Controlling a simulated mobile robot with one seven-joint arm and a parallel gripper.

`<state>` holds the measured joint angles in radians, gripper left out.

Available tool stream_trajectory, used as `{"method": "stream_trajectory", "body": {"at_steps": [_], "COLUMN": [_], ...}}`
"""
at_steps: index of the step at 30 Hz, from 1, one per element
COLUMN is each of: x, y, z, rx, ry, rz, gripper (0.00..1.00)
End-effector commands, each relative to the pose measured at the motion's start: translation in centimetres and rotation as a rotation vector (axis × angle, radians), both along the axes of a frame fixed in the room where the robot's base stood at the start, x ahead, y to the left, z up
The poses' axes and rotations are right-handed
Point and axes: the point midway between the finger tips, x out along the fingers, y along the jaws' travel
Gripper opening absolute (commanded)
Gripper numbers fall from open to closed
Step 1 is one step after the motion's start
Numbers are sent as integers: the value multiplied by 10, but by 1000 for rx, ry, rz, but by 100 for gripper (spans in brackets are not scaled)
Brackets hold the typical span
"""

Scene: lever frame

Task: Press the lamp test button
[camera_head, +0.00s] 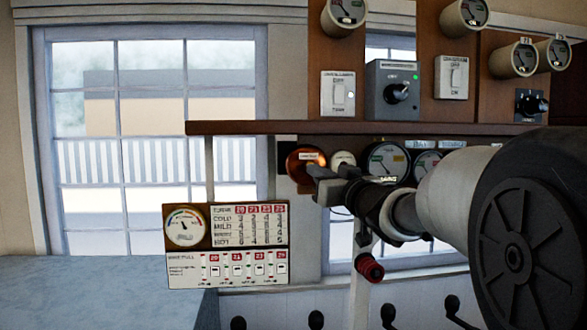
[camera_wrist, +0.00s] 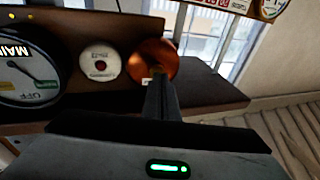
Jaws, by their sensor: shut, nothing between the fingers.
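My gripper (camera_head: 314,172) is shut and empty, at the shelf panel under the brown ledge. In the wrist view its closed fingers (camera_wrist: 159,78) overlap the lower part of an orange round lamp (camera_wrist: 148,58); I cannot tell whether they touch it. The orange lamp (camera_head: 300,154) also shows in the head view, partly hidden by the fingers. Beside it is a white round button plate with a red centre (camera_wrist: 100,62), which shows as a pale disc (camera_head: 343,158) in the head view. Its lettering is too small to read, so I cannot tell which is the lamp test button.
Dark gauges (camera_head: 387,160) sit right of the pale disc, partly behind my arm. The brown ledge (camera_head: 245,128) runs above. A chart board with a dial (camera_head: 228,243) hangs lower left. Switches (camera_head: 338,94) and a grey knob box (camera_head: 393,90) are above. Lever handles stand along the bottom.

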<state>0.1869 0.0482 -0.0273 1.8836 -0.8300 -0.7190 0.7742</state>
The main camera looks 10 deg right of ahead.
Motion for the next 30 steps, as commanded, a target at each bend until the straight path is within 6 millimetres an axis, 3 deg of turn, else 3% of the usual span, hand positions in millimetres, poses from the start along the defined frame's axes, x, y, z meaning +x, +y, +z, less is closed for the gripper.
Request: {"method": "stream_trajectory", "body": {"at_steps": [14,30], "x": [1,17], "y": [0,0], "z": [0,0], "rx": [0,0], "ry": [0,1], "rz": [0,0], "gripper": [0,0]}}
